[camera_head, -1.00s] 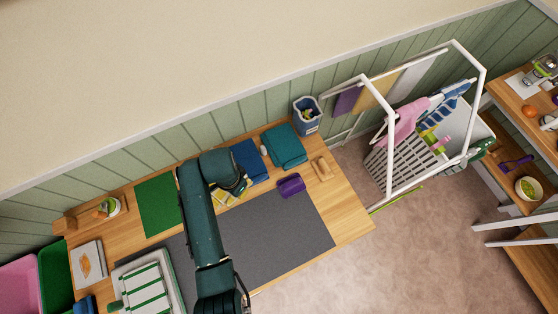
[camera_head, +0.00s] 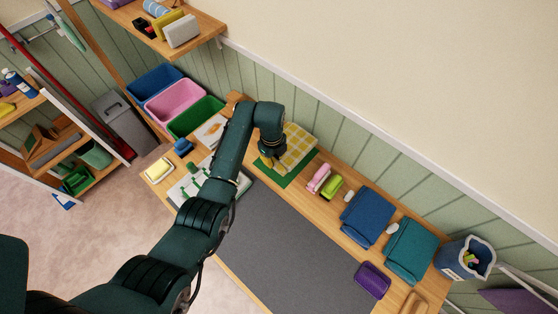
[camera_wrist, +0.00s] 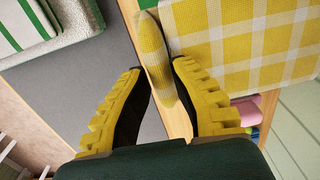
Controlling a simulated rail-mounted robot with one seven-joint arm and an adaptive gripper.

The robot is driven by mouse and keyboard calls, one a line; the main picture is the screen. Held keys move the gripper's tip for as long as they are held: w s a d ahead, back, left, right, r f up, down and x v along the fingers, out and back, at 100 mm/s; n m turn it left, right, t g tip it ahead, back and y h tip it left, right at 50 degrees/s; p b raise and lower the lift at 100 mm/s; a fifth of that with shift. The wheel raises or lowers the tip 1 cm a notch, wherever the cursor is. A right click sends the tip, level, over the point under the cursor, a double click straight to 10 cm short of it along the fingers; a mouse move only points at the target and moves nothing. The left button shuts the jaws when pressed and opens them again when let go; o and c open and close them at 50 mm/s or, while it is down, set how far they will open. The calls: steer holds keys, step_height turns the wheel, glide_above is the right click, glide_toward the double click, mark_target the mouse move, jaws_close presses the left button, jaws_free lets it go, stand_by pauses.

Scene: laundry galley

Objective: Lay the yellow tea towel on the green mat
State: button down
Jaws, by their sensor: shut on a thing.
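The yellow tea towel (camera_head: 294,149), with white checks, is over the green mat (camera_head: 273,176) at the back of the wooden worktop. Mat shows along the towel's near side; the rest is covered. My gripper (camera_head: 271,161) is at the towel's left edge in the head view. In the wrist view, my gripper (camera_wrist: 163,100) is shut on a bunched fold of the towel (camera_wrist: 245,40), which spreads out flat to the right. I cannot tell whether the towel touches the mat or hangs just above it.
A grey mat (camera_head: 290,245) covers the worktop's front. A pink and a green item (camera_head: 319,179) lie right of the green mat, then blue cloth (camera_head: 366,215) and teal cloth (camera_head: 411,248). Striped cloth (camera_head: 190,185) and a green bin (camera_head: 195,117) are left.

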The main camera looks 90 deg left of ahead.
steer(key=shift+r+p, duration=0.15)
steer(key=shift+p, duration=0.2)
step_height(320, 180, down, 8)
steer(key=b, duration=0.5)
steer(key=shift+f+b, duration=0.55)
steer(key=shift+f, duration=0.15)
steer(key=shift+c, duration=1.7)
jaws_free()
steer(key=shift+r, duration=0.15)
